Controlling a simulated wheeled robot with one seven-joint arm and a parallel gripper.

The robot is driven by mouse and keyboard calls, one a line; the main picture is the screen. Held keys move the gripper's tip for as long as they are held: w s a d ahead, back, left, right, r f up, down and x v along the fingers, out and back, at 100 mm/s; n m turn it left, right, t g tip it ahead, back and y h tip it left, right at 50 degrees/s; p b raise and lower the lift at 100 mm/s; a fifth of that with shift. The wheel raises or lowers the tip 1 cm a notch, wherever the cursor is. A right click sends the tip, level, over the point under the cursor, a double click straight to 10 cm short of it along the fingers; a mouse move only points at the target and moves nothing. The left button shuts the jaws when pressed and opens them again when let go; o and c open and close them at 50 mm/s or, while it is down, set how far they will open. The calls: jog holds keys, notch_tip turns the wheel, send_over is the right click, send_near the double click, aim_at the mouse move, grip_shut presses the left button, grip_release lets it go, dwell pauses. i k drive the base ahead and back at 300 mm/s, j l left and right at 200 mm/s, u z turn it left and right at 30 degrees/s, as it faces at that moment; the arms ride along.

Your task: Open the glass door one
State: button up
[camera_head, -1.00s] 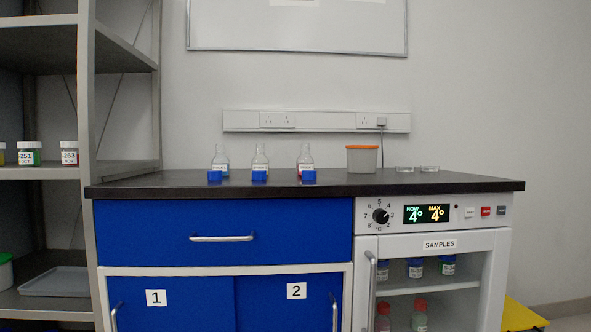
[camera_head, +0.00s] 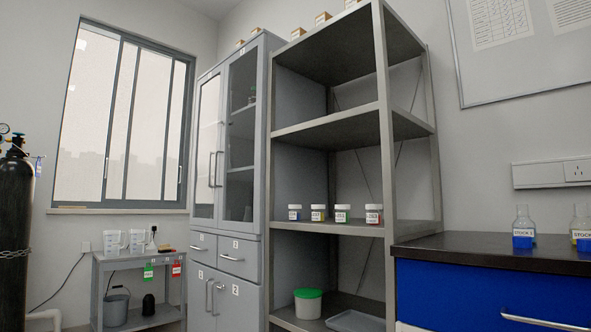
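A tall grey cabinet (camera_head: 261,140) stands left of the open shelf. Its upper part has two glass doors side by side, the left glass door (camera_head: 206,145) and the right glass door (camera_head: 240,135). Both look shut. Each has an upright metal handle near where they meet, the left handle (camera_head: 211,169) and the right handle (camera_head: 219,169). Small labels sit at the tops of the doors, too small to read surely. A small bottle shows behind the right glass. My gripper is not in view.
Below the glass doors are drawers (camera_head: 238,257) and lower doors (camera_head: 224,300). An open grey shelf (camera_head: 345,229) with several jars stands right of the cabinet, then a blue bench (camera_head: 480,290). A low cart (camera_head: 140,258) and a gas cylinder (camera_head: 15,220) stand left.

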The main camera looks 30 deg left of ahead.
aim_at(204, 212)
jog(key=u, duration=1.35)
